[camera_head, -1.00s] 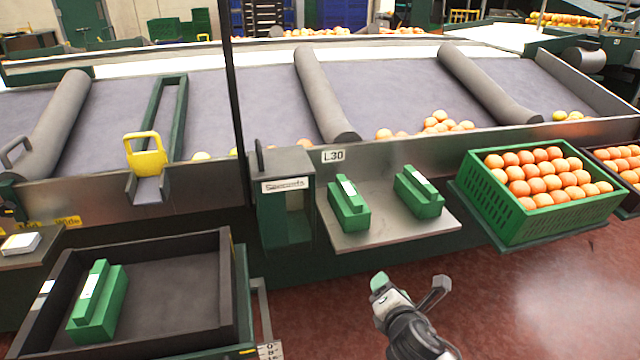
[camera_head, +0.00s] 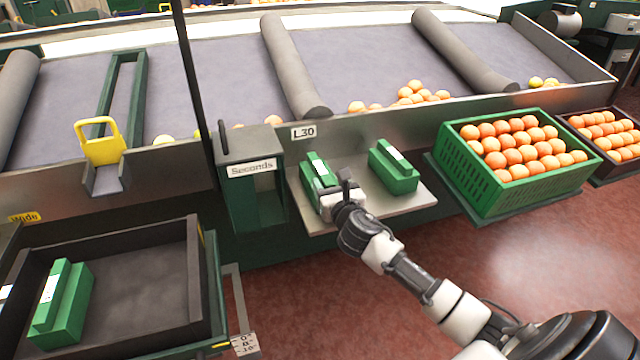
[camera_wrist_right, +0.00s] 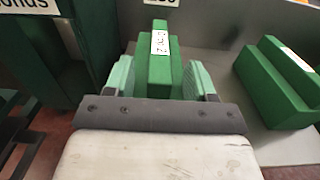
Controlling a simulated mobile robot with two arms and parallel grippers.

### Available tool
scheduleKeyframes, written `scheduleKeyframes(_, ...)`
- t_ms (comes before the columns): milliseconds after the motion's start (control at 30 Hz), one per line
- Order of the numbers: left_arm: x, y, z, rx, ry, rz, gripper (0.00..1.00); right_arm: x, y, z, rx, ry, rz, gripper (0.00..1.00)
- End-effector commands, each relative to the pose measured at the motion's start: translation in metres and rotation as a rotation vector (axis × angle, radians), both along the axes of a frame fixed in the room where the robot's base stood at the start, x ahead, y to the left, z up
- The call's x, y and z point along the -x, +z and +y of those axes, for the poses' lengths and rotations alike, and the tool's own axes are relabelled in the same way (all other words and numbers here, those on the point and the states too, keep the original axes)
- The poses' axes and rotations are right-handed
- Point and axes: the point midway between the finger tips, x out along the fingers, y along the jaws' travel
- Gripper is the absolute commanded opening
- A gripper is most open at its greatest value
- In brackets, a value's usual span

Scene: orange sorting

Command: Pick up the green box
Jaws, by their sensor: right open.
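Two green boxes with white labels stand on a grey metal shelf (camera_head: 408,204). The left green box (camera_head: 315,170) has my right gripper (camera_head: 335,190) at its near end. In the right wrist view this box (camera_wrist_right: 159,70) sits between the two pale green fingers (camera_wrist_right: 160,80), which are open on either side of it. The right green box (camera_head: 393,167) stands apart to the right and also shows in the right wrist view (camera_wrist_right: 275,85). A third green box (camera_head: 62,305) lies in a dark tray at the lower left. My left gripper is not in view.
A green crate of oranges (camera_head: 500,195) stands right of the shelf. A green bin marked "Seconds" (camera_head: 250,190) stands close on the left. The sorting table's metal edge with the L30 label (camera_head: 303,133) runs behind the boxes.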

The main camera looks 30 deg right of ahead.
Motion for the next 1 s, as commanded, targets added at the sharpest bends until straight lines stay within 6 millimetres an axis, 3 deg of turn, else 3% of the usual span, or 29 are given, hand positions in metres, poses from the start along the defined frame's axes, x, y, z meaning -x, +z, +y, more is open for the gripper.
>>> scheduleKeyframes(200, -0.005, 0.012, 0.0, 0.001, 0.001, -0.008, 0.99, -0.026, 0.0, -0.005, -0.001, 0.0, 0.0, 0.55)
scheduleKeyframes(467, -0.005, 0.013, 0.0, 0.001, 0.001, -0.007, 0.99, -0.027, 0.0, -0.006, -0.002, 0.001, 0.001, 0.55)
scheduleKeyframes(800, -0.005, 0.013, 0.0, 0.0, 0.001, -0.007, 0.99, -0.027, 0.0, -0.006, -0.002, 0.001, 0.001, 0.03)
scheduleKeyframes(1000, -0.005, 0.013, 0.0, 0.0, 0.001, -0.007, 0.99, -0.027, 0.001, -0.006, -0.001, 0.001, -0.002, 0.0)
